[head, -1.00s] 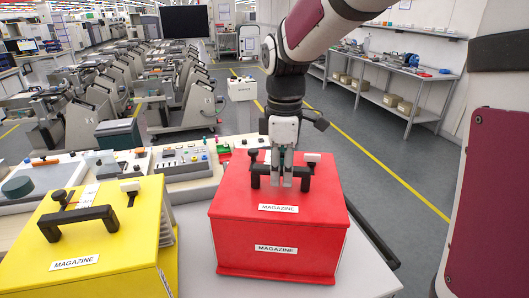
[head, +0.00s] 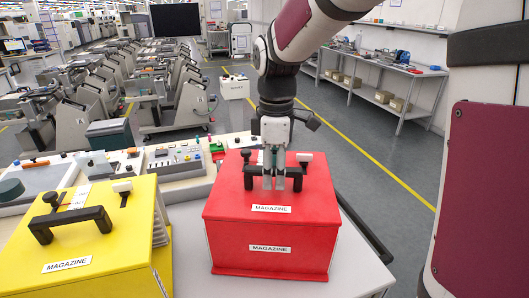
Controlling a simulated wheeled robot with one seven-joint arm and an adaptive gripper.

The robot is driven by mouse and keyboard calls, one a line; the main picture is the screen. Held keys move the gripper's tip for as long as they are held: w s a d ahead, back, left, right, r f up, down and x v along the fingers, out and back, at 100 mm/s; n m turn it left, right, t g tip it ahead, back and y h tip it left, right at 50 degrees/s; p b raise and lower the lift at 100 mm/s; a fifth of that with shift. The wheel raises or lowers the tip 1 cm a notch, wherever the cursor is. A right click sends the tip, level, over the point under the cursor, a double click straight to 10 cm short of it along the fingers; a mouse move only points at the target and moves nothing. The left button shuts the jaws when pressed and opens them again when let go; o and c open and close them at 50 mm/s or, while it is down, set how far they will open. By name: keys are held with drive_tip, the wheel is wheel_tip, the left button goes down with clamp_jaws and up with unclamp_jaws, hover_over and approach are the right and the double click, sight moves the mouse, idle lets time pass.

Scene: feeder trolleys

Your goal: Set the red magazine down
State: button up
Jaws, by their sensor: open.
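The red magazine (head: 268,238) is a red box with two white MAGAZINE labels and a black bar handle (head: 292,182) on top. It rests upright on the white tabletop (head: 190,262) in the head view. My gripper (head: 274,185) points straight down at the handle, with its fingertips at the bar. The jaws are open, with a narrow gap between the fingers. The fingers hide the middle of the handle, so I cannot tell whether they touch it.
A yellow magazine (head: 108,250) with a black handle stands to the left, with a gap between the two boxes. Behind are a bench with small devices (head: 172,160) and a grey floor with yellow lines. A dark rail (head: 365,227) runs along the table's right side.

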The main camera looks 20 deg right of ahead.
wheel_tip(320, 180, up, 11)
drive_tip(key=b, duration=0.1)
drive_tip(key=s+f+m+t, duration=0.2)
drive_tip(key=s+m, duration=0.4)
drive_tip(key=s, duration=0.3)
drive_tip(key=s+d+f+m+t, duration=0.1)
drive_tip(key=s+f+m+t, duration=0.2)
drive_tip(key=s+m, duration=0.4)
drive_tip(key=s, duration=0.2)
drive_tip(key=shift+s+f+m, duration=0.2)
drive_tip(key=shift+s+m, duration=0.1)
